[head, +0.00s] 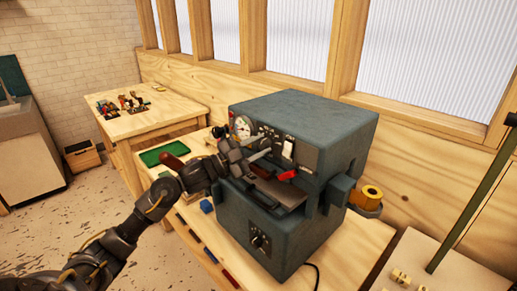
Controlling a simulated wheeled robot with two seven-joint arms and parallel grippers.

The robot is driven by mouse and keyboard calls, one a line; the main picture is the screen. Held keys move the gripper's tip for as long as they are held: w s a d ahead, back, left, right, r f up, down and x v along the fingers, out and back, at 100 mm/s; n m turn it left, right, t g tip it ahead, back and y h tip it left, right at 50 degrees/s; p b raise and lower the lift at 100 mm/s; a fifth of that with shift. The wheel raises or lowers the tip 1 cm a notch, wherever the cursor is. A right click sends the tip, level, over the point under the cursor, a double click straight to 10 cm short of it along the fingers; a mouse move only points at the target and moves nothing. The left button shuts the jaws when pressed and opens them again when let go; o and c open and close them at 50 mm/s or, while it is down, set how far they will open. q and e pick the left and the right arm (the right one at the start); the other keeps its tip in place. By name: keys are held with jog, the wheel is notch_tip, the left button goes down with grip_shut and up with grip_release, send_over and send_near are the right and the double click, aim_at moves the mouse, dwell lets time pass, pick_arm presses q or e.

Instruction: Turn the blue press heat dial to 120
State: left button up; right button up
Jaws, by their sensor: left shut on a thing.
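The blue press (345,120) stands on a wooden table, a dark blue-grey box with a control panel on its upper front. A round white gauge (242,126) sits at the panel's left. My left gripper (256,150) is at the panel, just below and right of the gauge. It is shut on what looks like the heat dial, which its fingers mostly hide. The dial's pointer and numbers are too small to read. A black knob (259,241) with pale marks is low on the press front. My right gripper is not in view.
A red handle (288,174) juts out near the press opening, close to my gripper. A green tray (163,154) and a small blue block (206,206) are left of the press. A yellow roll (371,193) stands at its right.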

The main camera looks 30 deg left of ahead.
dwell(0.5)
pick_arm(q)
jog(key=o, duration=1)
jog(key=shift+c, duration=0.2)
jog(key=b+v, duration=0.4)
jog(key=v, duration=0.6)
jog(key=shift+s+a, duration=0.25)
jog(key=shift+s, duration=0.1)
jog(key=shift+f, duration=0.15)
